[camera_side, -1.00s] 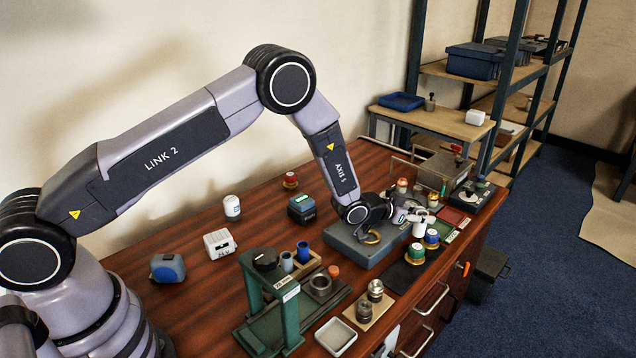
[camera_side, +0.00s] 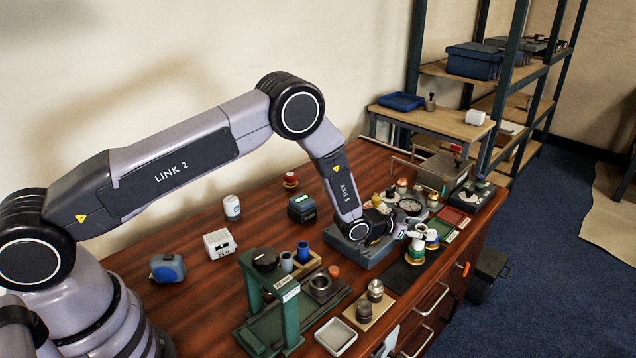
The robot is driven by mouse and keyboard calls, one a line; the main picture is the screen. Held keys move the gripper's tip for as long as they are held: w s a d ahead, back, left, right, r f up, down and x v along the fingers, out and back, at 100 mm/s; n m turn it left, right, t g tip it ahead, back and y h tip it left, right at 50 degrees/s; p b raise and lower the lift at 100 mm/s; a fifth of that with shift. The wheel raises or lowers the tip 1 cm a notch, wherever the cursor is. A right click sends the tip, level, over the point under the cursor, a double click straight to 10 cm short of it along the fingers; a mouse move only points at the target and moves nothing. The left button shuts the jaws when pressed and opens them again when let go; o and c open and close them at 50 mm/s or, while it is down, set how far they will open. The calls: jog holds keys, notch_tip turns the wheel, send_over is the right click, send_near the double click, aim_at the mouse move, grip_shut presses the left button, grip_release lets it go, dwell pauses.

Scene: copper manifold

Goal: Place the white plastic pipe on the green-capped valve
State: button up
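My gripper (camera_side: 413,235) is at the right side of the bench, pointing right, and appears shut on the white plastic pipe (camera_side: 421,230). The pipe is small and pale and partly hidden by the fingers. The green-capped valve (camera_side: 415,254) stands upright on a dark mat, just below the gripper and pipe. I cannot tell whether the pipe touches the valve. A similar valve (camera_side: 432,241) stands close by on its right.
A round gauge (camera_side: 410,206) and several copper-coloured fittings stand just behind the gripper. A green press frame (camera_side: 290,310) and a board with two metal fittings (camera_side: 369,306) are in front. The bench's right edge is near.

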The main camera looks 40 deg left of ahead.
jog(key=shift+s+r, duration=0.1)
jog(key=shift+r, duration=0.1)
jog(key=v, duration=1.1)
jog(key=s+a+r+n+g+y, duration=0.1)
jog(key=a+r, duration=0.2)
jog(key=r, duration=0.4)
jog(key=s+a+r+y, duration=0.1)
jog(key=a+r, duration=0.2)
jog(key=r, duration=0.3)
jog(key=s+a+r+n+g+y, duration=0.15)
jog(key=s+a+r, duration=0.35)
jog(key=s+r, duration=0.5)
jog(key=s+a+r+n+g, duration=0.1)
jog(key=s+a+r+g, duration=0.1)
jog(key=s, duration=1)
jog(key=s+a+r+n+g+y, duration=0.1)
jog(key=s+a+r+g, duration=0.1)
jog(key=s, duration=1.1)
jog(key=shift+s+r, duration=0.2)
jog(key=shift+r, duration=0.1)
